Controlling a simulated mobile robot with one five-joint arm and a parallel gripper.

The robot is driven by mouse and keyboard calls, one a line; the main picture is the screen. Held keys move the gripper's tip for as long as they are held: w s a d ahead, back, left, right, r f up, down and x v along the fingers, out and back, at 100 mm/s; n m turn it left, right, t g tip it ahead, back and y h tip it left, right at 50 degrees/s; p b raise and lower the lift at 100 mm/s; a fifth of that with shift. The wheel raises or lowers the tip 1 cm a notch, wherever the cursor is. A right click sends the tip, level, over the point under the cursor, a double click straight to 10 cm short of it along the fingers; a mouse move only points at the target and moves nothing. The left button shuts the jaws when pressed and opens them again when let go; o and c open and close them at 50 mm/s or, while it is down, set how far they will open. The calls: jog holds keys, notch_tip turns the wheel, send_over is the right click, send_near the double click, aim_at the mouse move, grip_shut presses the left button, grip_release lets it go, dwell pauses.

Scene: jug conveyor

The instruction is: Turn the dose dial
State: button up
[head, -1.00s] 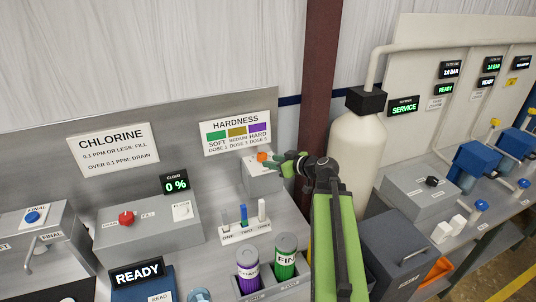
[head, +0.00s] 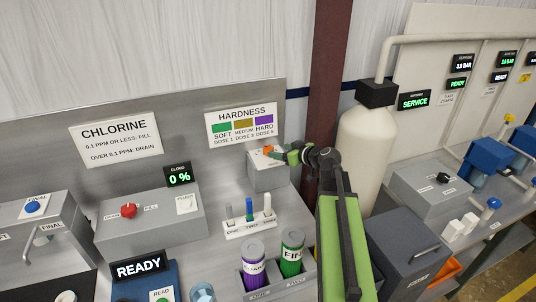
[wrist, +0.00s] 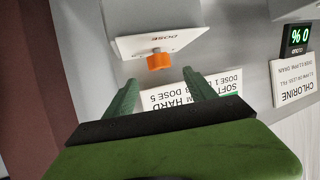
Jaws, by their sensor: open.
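The dose dial (head: 268,149) is a small orange knob on a white plate marked DOSE, on top of a grey box (head: 268,178) below the hardness sign. In the wrist view the dial (wrist: 159,61) shows just past the fingertips, roughly centred between them. My gripper (head: 287,154) is at the right of the dial in the head view, its green fingers pointing toward it. In the wrist view my gripper (wrist: 160,80) is open and empty, with a small gap visible between fingertips and dial. The dial's pointer mark cannot be made out.
The hardness sign (head: 241,124) is on the panel behind the box. A strip holder (head: 249,227) and two canisters, purple (head: 253,268) and green (head: 291,255), stand in front. A brown post (head: 330,80) and a cream tank (head: 367,150) are at the right.

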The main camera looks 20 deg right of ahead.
aim_at(270, 148)
jog(key=b+x, duration=0.2)
jog(key=x, duration=0.7)
jog(key=shift+b, duration=0.35)
jog(key=shift+s+r, duration=0.1)
jog(key=c, duration=1.4)
